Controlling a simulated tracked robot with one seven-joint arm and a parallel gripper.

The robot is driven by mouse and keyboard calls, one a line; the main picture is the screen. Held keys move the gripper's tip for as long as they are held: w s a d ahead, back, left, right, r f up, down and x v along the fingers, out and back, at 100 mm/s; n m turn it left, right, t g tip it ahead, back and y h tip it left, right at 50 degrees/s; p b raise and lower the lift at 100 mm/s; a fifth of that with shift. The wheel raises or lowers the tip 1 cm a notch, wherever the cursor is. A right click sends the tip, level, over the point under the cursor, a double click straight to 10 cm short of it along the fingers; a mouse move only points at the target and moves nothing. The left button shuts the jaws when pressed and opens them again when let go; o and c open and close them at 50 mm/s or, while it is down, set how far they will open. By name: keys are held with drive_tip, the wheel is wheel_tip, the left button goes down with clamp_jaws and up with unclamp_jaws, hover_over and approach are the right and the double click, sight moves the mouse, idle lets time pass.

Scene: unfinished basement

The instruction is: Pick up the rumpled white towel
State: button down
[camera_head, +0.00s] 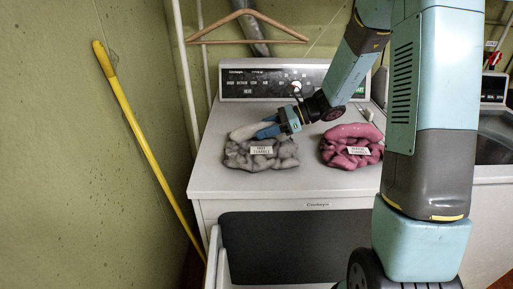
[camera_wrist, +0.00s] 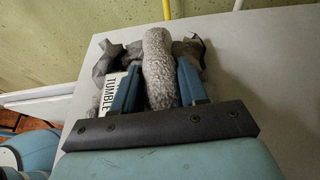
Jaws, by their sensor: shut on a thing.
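The rumpled white towel (camera_head: 244,131) shows as a pale, fluffy roll over the back left of a grey cloth on the white machine top. In the wrist view the towel (camera_wrist: 158,62) lies lengthwise between both blue fingers. My gripper (camera_head: 266,131) reaches it from the right and is shut on it; the fingers also show in the wrist view (camera_wrist: 160,85). The grey cloth (camera_head: 262,161) bears a "TUMBLE" label (camera_wrist: 108,94) and lies directly below and around the towel. I cannot tell whether the towel touches it.
A pink cloth (camera_head: 340,134) with a label lies right of the grey one. The control panel (camera_head: 268,84) stands behind. A wooden hanger (camera_head: 246,27) hangs above, and a yellow pole (camera_head: 140,135) leans at the left wall. The machine's front top is clear.

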drive_tip(key=shift+r, duration=0.2)
drive_tip(key=r, duration=0.3)
drive_tip(key=shift+s+d+r, duration=0.1)
drive_tip(key=shift+s+r, duration=0.15)
drive_tip(key=s+d+r, duration=0.7)
drive_tip(key=s+r, duration=0.2)
drive_tip(key=s, duration=0.2)
drive_tip(key=shift+s+d, duration=0.15)
